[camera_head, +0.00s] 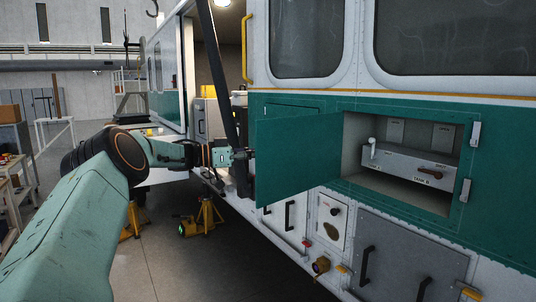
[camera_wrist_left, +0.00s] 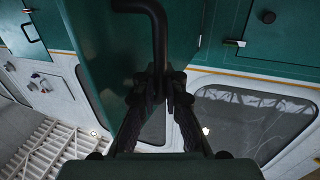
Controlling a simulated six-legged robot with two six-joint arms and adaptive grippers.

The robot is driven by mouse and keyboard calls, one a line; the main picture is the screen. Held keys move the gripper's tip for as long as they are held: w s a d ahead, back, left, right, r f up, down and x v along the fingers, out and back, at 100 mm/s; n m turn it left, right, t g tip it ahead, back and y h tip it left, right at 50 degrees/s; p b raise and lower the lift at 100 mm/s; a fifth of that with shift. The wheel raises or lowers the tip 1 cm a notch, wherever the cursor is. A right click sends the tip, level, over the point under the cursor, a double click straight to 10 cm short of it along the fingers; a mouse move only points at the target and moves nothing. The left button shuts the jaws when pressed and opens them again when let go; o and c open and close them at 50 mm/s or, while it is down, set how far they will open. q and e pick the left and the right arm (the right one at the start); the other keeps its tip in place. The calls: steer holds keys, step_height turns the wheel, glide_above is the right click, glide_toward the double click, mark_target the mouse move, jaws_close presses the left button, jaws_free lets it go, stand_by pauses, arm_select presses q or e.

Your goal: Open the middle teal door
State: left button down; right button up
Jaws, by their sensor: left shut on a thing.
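The teal door (camera_head: 300,155) stands swung wide open, out to the left of its compartment (camera_head: 400,160). It is attached at the compartment's left edge. My left gripper (camera_head: 243,155) is at the door's free edge, partly hidden behind it in the head view. In the left wrist view, a black bent handle (camera_wrist_left: 158,35) stands on the teal door (camera_wrist_left: 90,35), and my left gripper (camera_wrist_left: 166,82) is shut on its end. The handle is hidden in the head view. My right gripper is not in view.
Inside the compartment is a grey panel (camera_head: 410,165) with a white lever (camera_head: 373,148) and a brown handle (camera_head: 430,172). Two metal latches (camera_head: 475,134) sit on its right side. Yellow jack stands (camera_head: 203,215) are on the floor. A shelf (camera_head: 12,145) stands far left.

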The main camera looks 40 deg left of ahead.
arm_select(q)
steer(key=shift+a, duration=0.1)
steer(key=c, duration=1.8)
jaws_free()
steer(key=shift+s, duration=0.1)
steer(key=o, duration=0.4)
steer(key=shift+s+r, duration=0.15)
steer(key=shift+s, duration=0.2)
steer(key=shift+w, duration=0.35)
steer(key=shift+s+a, duration=0.15)
steer(key=v, duration=1.2)
steer(key=shift+s, duration=0.1)
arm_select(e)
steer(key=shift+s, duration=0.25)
